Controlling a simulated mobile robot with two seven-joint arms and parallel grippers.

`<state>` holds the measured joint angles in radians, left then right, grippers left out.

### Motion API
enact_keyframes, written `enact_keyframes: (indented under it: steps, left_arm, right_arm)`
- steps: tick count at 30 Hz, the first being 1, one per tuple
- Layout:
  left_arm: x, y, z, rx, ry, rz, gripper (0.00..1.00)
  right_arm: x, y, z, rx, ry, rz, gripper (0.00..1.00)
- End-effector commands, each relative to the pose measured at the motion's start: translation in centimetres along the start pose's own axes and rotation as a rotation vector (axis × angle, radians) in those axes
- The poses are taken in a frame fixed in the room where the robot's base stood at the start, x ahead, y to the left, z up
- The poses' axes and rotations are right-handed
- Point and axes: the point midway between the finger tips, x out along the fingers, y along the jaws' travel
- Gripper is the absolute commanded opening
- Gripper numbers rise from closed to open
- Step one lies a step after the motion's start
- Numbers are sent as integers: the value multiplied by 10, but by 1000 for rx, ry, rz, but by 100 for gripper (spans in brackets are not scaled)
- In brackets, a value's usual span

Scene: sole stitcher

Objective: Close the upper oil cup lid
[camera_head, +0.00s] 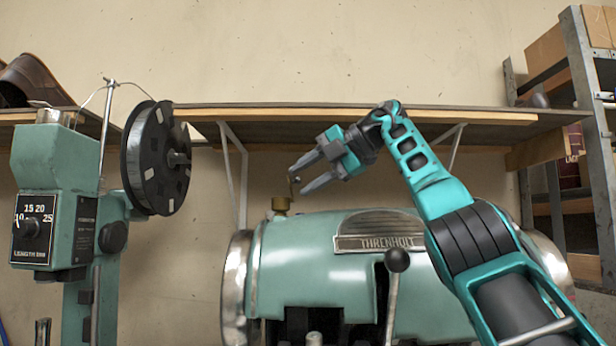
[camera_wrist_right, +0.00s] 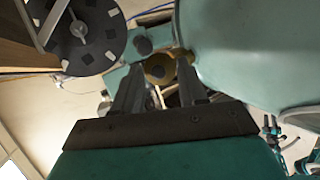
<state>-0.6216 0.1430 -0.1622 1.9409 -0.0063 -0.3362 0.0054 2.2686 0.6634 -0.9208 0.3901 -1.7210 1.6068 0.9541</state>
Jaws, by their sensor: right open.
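The upper oil cup (camera_head: 281,204) is a small brass cup on top of the green machine housing at its left end. A thin dark piece, which looks like its raised lid (camera_head: 292,180), stands up just right of the cup. My right gripper (camera_head: 298,182) is open, its fingers pointing left and slightly down, with the tips right at this piece and just above the cup. In the right wrist view the round brass cup (camera_wrist_right: 158,68) shows between and beyond the fingertips (camera_wrist_right: 158,82). I cannot tell whether a finger touches the lid. My left gripper is not in view.
The green housing with the THRENHOLT plate (camera_head: 380,242) lies below my arm. A ball-topped lever (camera_head: 397,262) stands in front of it. A black spool (camera_head: 157,158) and a dial unit (camera_head: 38,224) stand at left. A wall shelf (camera_head: 340,113) runs behind; a rack (camera_head: 583,120) is at right.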

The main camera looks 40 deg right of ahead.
Motion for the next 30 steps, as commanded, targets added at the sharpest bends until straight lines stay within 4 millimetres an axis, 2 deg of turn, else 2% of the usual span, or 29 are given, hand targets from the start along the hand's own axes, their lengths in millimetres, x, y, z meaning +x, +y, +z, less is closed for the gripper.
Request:
enact_keyframes:
  steps: [5, 8, 14, 18, 24, 30]
  left_arm:
    - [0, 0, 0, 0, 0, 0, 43]
    - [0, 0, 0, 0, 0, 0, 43]
    - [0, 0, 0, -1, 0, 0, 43]
    - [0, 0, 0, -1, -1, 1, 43]
    - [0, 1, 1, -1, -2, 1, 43]
    - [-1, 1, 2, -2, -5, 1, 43]
  right_arm:
    - [-5, 1, 0, 0, -1, 3, 42]
    - [-17, 1, 0, 0, -2, 5, 42]
    - [-55, 1, 0, 1, -2, 5, 42]
    - [-66, 1, 0, 1, 0, 2, 42]
    - [-75, 0, 0, 1, -1, 0, 42]
    - [-76, 0, 0, 0, -1, 0, 42]
